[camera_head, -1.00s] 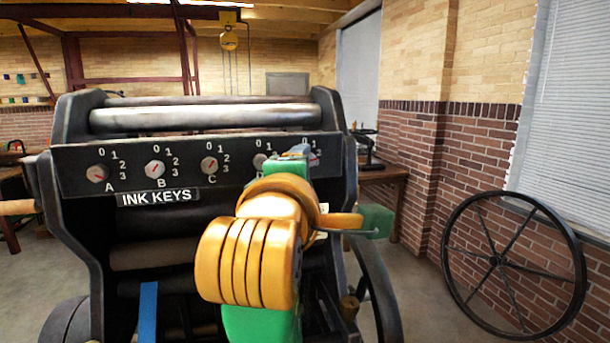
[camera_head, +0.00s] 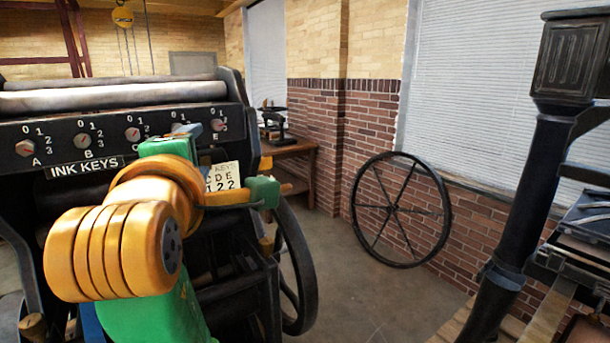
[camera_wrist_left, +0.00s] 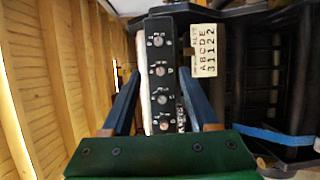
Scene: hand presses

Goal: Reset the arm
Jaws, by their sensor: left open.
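My left arm, orange and green, rises from the bottom left of the head view in front of the black press (camera_head: 215,95). My left gripper (camera_head: 180,140) is mostly hidden behind its own wrist there. In the left wrist view its two blue fingers (camera_wrist_left: 160,100) stand wide apart with nothing held between them. The press panel with its row of ink key knobs (camera_wrist_left: 160,70) shows beyond and between the fingers. A pale card with letters and digits (camera_wrist_left: 204,50) is beside the panel; it also shows partly covered in the head view (camera_head: 222,178). My right gripper is not in view.
A large spoked wheel (camera_head: 400,210) leans at the brick wall. A wooden table (camera_head: 290,150) with a small dark device stands behind the press. Another dark machine with a column (camera_head: 528,190) is at the right. Grey floor (camera_head: 355,270) is open between.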

